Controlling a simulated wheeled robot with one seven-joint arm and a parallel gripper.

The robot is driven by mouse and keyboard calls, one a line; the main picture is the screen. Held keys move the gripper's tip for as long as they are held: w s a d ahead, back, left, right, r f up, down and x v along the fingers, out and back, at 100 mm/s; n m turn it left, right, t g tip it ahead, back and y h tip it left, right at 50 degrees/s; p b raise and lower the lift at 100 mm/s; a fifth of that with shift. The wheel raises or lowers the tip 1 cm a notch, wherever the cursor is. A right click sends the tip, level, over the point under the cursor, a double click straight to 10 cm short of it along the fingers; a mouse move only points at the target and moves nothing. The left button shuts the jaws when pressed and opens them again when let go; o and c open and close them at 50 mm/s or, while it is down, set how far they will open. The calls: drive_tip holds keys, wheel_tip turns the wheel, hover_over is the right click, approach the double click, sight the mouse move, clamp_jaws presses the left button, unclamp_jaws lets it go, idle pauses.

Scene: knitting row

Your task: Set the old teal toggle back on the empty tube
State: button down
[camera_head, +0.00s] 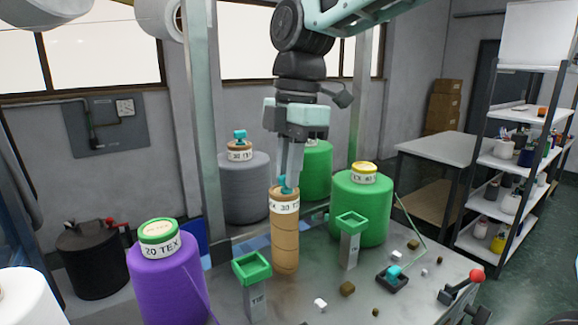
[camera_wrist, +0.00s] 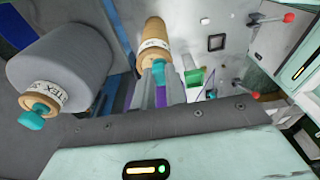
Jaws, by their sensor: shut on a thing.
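The empty tube (camera_head: 285,240) is a tall tan tube with a "30 TEX" label band, standing upright on the table. It also shows in the wrist view (camera_wrist: 155,33), just past my fingertips. My gripper (camera_head: 288,181) points down over the tube's top, shut on a teal toggle (camera_head: 283,185). The toggle is at the tube's top end; I cannot tell whether it is seated there or only touching. The fingers hide most of it.
A grey cone (camera_head: 245,190) with another teal toggle (camera_head: 239,135) stands behind left. A purple cone (camera_head: 165,280) and a green cone (camera_head: 360,212) flank the tube. Green-topped posts (camera_head: 252,268) (camera_head: 351,222) stand close in front. A dark holder (camera_head: 392,283) with a teal piece lies right.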

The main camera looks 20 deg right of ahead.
drive_tip(key=shift+f, duration=0.25)
drive_tip(key=c, duration=1.4)
unclamp_jaws()
drive_tip(key=shift+o, duration=0.2)
drive_tip(key=shift+r, duration=0.2)
wheel_tip(320, 180, up, 17)
drive_tip(key=d+b, duration=0.1)
drive_tip(key=d, duration=0.1)
drive_tip(key=shift+w, duration=0.25)
drive_tip(key=shift+s, duration=0.1)
